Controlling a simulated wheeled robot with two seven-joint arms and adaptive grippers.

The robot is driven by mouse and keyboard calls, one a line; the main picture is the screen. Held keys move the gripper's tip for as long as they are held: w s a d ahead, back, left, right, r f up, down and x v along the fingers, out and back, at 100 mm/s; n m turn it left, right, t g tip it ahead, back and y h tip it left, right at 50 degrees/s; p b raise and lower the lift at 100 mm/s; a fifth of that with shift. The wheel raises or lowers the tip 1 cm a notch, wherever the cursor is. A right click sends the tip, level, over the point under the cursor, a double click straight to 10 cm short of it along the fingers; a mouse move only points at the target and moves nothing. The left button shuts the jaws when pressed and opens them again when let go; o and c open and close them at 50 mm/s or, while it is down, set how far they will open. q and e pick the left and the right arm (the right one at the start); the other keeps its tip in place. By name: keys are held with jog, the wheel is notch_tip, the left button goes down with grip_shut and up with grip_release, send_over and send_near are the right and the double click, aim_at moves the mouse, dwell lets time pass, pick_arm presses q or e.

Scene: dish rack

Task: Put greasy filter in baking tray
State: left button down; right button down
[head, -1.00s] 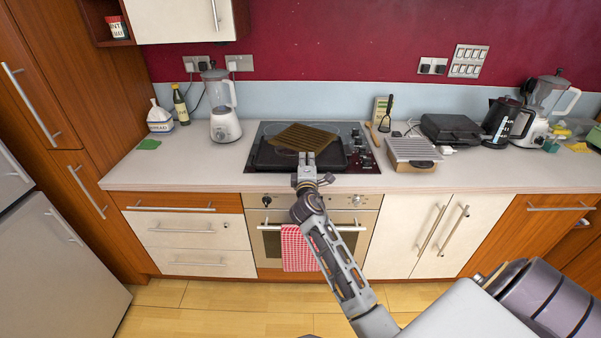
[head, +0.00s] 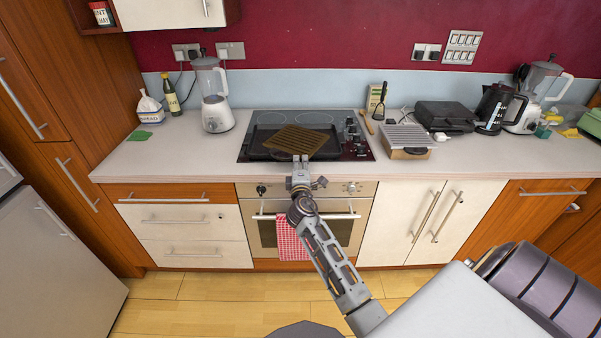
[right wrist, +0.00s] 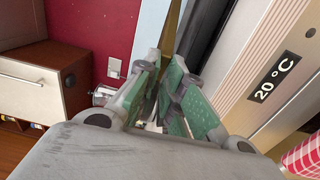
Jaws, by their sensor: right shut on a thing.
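The greasy filter (head: 295,139) is a brown ribbed, roughly square panel. It shows over the black baking tray (head: 258,152) on the hob in the head view. My right gripper (head: 300,165) is shut on the filter's near edge, at the tray's front side. The filter's thin edge also shows in the right wrist view (right wrist: 173,25), between the green-padded fingers (right wrist: 165,92). The filter hides part of the tray, and I cannot tell whether they touch. My left gripper is out of view.
The tray is on a black hob (head: 355,140) with knobs at its right. A grey grill-like box (head: 405,138) stands right of the hob, and a blender (head: 214,97) stands left. A red checked towel (head: 290,240) hangs on the oven handle. The counter left of the hob is mostly clear.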

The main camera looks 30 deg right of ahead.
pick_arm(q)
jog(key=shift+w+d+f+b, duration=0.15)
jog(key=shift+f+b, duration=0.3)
pick_arm(e)
notch_tip(320, 180, down, 4)
jog(key=shift+r, duration=0.1)
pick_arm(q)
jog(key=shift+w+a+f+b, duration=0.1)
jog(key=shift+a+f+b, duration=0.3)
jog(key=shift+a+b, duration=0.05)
pick_arm(e)
jog(key=shift+f, duration=0.35)
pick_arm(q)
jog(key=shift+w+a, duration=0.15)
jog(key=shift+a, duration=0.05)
pick_arm(e)
jog(key=c, duration=1.5)
grip_release()
jog(key=shift+c, duration=0.2)
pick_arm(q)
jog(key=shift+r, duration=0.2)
pick_arm(e)
jog(key=shift+r, duration=0.15)
